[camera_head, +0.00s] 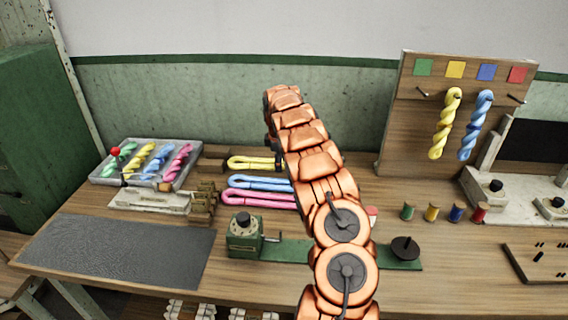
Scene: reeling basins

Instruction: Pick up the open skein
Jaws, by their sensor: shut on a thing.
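Three open skeins lie side by side as long loops on the table: a yellow open skein (250,162) at the back, a blue open skein (258,183) in the middle and a pink open skein (258,199) in front. Their right ends are hidden behind my arm. Only a dark sliver of my gripper (279,160) shows past the arm's left side, at the right end of the yellow skein. It is shut on that skein there; the fingertips are mostly hidden. The yellow skein looks still low at the table.
A grey tray (187,178) with several twisted skeins stands at the back left. A dark mat (120,252) lies in front. A green winder (243,238) stands near the middle. A wooden board (400,150) with hanging yellow and blue skeins and small spools (432,212) are on the right.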

